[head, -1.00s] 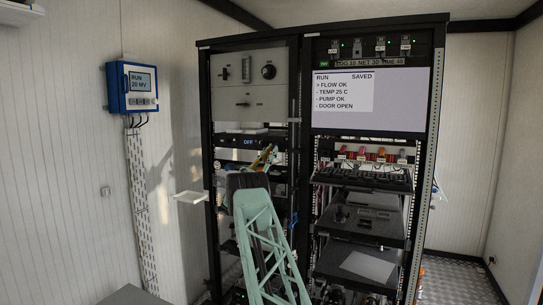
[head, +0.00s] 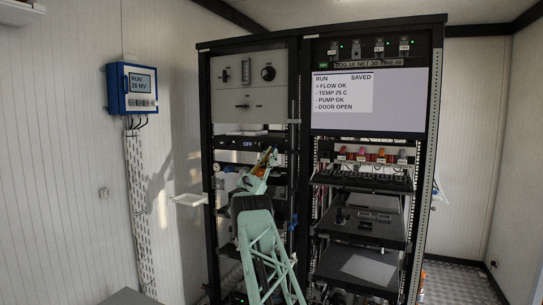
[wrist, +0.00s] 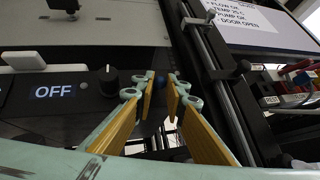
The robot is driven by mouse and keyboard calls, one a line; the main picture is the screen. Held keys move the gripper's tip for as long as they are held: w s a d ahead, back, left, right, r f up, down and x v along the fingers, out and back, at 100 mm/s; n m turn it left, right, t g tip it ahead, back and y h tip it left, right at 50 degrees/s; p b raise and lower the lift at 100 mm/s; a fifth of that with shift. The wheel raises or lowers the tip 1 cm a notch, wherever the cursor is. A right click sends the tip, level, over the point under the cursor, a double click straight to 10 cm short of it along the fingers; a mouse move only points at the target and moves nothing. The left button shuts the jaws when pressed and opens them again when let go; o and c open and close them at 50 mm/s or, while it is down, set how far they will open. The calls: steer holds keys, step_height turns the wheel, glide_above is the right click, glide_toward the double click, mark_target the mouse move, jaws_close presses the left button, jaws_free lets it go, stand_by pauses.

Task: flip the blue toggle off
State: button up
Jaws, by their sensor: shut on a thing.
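The blue toggle (wrist: 151,75) shows as a small round blue tip in the wrist view, to the right of a black knob on a dark panel. A lit display (wrist: 56,91) reading OFF is at the left of that panel; it also shows in the head view (head: 247,143). My gripper (wrist: 162,80) has yellow-padded fingers with a narrow gap at their tips, closed on the blue toggle. In the head view my gripper (head: 267,157) is at the left rack's panel, and the toggle is hidden there.
The black knob (wrist: 108,80) sits close to the left of my fingers. A rack upright (wrist: 215,75) stands close on their right.

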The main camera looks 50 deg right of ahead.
steer(key=o, duration=0.9)
steer(key=shift+a+f, duration=0.1)
steer(key=shift+f, duration=0.05)
steer(key=shift+v, duration=5.85)
